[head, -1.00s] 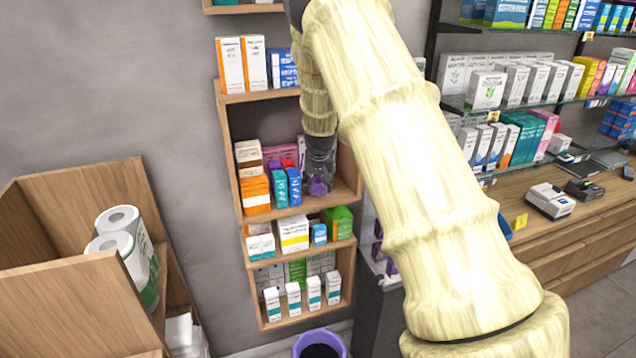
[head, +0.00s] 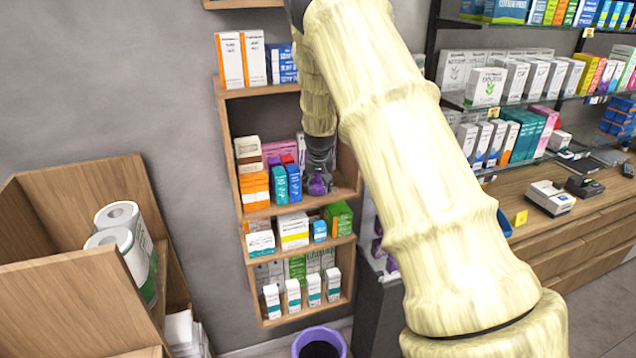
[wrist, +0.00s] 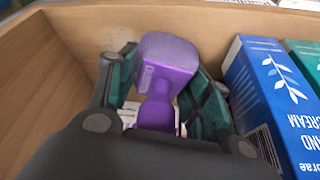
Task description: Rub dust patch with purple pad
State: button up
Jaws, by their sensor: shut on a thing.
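The purple pad (wrist: 168,62) is between the fingers of my gripper (wrist: 160,92) in the wrist view, and the gripper is shut on its narrow neck. In the head view my gripper (head: 319,176) is inside the middle compartment of the wooden wall shelf (head: 232,166), near its right side, with the purple pad (head: 318,187) low at the shelf board. I cannot tell whether the pad touches the board. No dust patch can be made out; the gripper and pad may hide it.
A blue box (wrist: 268,90) stands close to the right of my gripper in the wrist view. Orange boxes (head: 254,190) and blue boxes (head: 294,184) stand left of the gripper in the head view. A purple bin (head: 320,340) is on the floor below.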

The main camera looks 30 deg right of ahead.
aim_at(334, 186)
jog(key=shift+d, duration=0.15)
jog(key=shift+s+d+r, duration=0.1)
jog(key=shift+s+d, duration=0.15)
jog(key=shift+d, duration=0.6)
jog(key=shift+s+d, duration=0.2)
jog(key=shift+d, duration=0.65)
jog(key=shift+s+d, duration=0.2)
jog(key=shift+d, duration=0.65)
jog(key=shift+s+d, duration=0.2)
jog(key=shift+d, duration=0.6)
jog(key=shift+s, duration=0.1)
jog(key=shift+a+f, duration=0.1)
jog(key=shift+f, duration=0.1)
jog(key=shift+a, duration=0.65)
jog(key=shift+w+a, duration=0.3)
jog(key=shift+a, duration=0.65)
jog(key=shift+w+a, duration=0.3)
jog(key=shift+a, duration=0.6)
jog(key=shift+w+a, duration=0.3)
jog(key=shift+a, duration=0.65)
jog(key=shift+r, duration=0.15)
